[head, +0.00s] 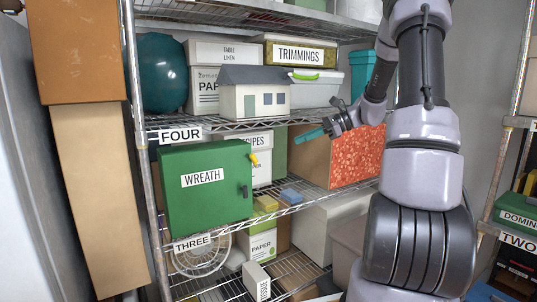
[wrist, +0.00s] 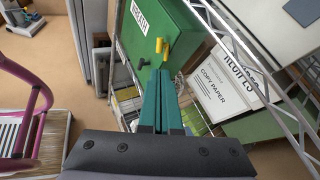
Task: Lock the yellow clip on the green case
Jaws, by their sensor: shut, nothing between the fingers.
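The green case (head: 206,187), labelled WREATH, stands upright on the wire shelf marked THREE. Its yellow clip (head: 253,159) sits at the upper right edge of the case, with a dark clip (head: 244,191) below it. In the wrist view the green case (wrist: 172,30) is at the top, and the yellow clip (wrist: 162,47) sticks out from its edge just beyond my fingertips. My gripper (head: 304,135) has teal fingers and is to the right of the case, apart from the clip. In the wrist view my gripper (wrist: 162,72) is shut and empty.
A red-patterned box (head: 355,157) is on the shelf to the right, near my arm. A small white house model (head: 252,96) is on the shelf above. Shelf posts (head: 142,150) stand at the left.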

